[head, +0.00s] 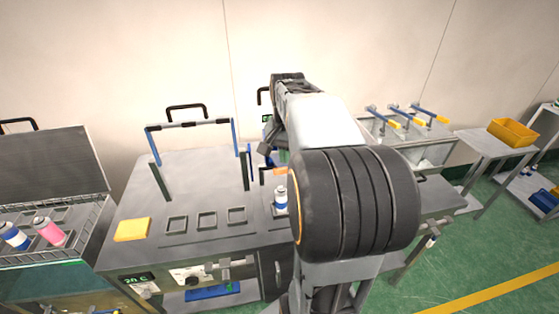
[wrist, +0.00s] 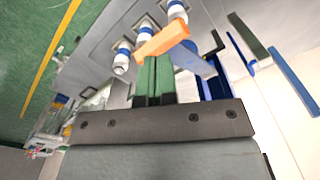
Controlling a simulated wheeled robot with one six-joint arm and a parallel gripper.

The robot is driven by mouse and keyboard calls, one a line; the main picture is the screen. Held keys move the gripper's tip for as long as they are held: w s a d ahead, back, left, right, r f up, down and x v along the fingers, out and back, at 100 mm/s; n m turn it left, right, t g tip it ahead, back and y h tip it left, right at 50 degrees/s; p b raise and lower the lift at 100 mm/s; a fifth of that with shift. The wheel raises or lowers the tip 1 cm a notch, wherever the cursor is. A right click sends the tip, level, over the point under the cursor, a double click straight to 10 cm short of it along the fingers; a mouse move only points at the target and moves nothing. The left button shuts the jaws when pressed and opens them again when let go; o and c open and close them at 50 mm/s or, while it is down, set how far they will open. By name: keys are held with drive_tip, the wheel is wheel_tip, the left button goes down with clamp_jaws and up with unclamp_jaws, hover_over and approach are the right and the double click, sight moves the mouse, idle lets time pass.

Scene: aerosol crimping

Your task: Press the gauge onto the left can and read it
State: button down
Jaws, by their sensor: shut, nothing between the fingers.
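My gripper (wrist: 155,62) is shut and empty, its green fingers side by side in the wrist view. Only a green bit of it shows in the head view, beside my arm. Several white cans with blue bands stand in a row beyond the fingertips, including a near one (wrist: 122,60) and a far one (wrist: 177,11). One can (head: 281,200) shows in the head view; my arm hides the others. I cannot tell for certain which is the left can. An orange bar (wrist: 161,39) lies across the view just past the fingertips. I cannot clearly identify the gauge.
A grey bench has three empty square slots (head: 207,218), a yellow pad (head: 132,229) and a blue-sided handle frame (head: 237,138). A wire basket (head: 68,252) with cans stands at left. Blue clamps with yellow grips (head: 417,117) and a yellow bin (head: 513,132) are at right.

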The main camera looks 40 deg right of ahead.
drive_tip(key=shift+f, duration=0.2)
drive_tip(key=shift+f+b, duration=1.15)
drive_tip(key=shift+f, duration=0.2)
wheel_tip(320, 180, down, 8)
drive_tip(key=s+b, duration=0.1)
drive_tip(key=b, duration=0.5)
drive_tip(key=shift+s+a+f+b, duration=0.15)
drive_tip(key=shift+s+a+b, duration=0.2)
drive_tip(key=shift+s+a, duration=0.1)
idle(0.6)
drive_tip(key=r+p, duration=0.4)
drive_tip(key=w+r+p, duration=0.1)
drive_tip(key=r+p, duration=0.3)
drive_tip(key=r, duration=0.1)
drive_tip(key=w+d+r+p, duration=0.1)
drive_tip(key=r+p, duration=0.3)
drive_tip(key=shift+r, duration=0.35)
drive_tip(key=shift+r+p, duration=0.35)
drive_tip(key=shift+p, duration=0.15)
